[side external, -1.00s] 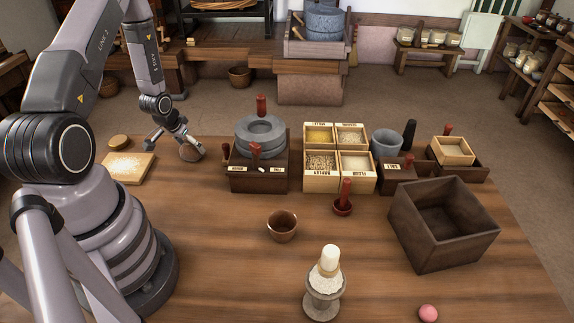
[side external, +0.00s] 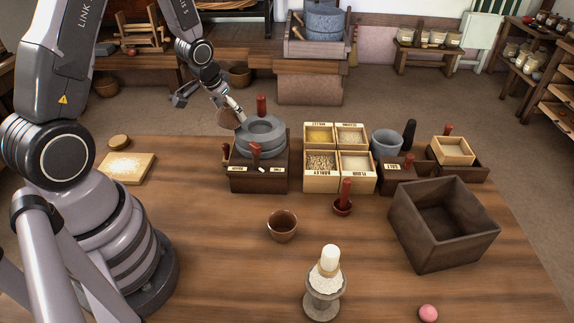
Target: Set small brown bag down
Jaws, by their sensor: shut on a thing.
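The small brown bag (side external: 229,118) is in my gripper (side external: 231,108), up in the air just left of the grey stone quern (side external: 261,138). The gripper is shut on the bag, and the bag hangs clear of the table (side external: 200,185). The bag's right side is close to the quern's upper stone in the picture; I cannot tell whether they touch.
The quern sits in a dark wooden box with red handles. Right of it stand a divided grain box (side external: 338,184) and a large empty dark crate (side external: 445,225). A brown cup (side external: 282,226) and a flour board (side external: 127,168) are nearby. The left-middle tabletop is clear.

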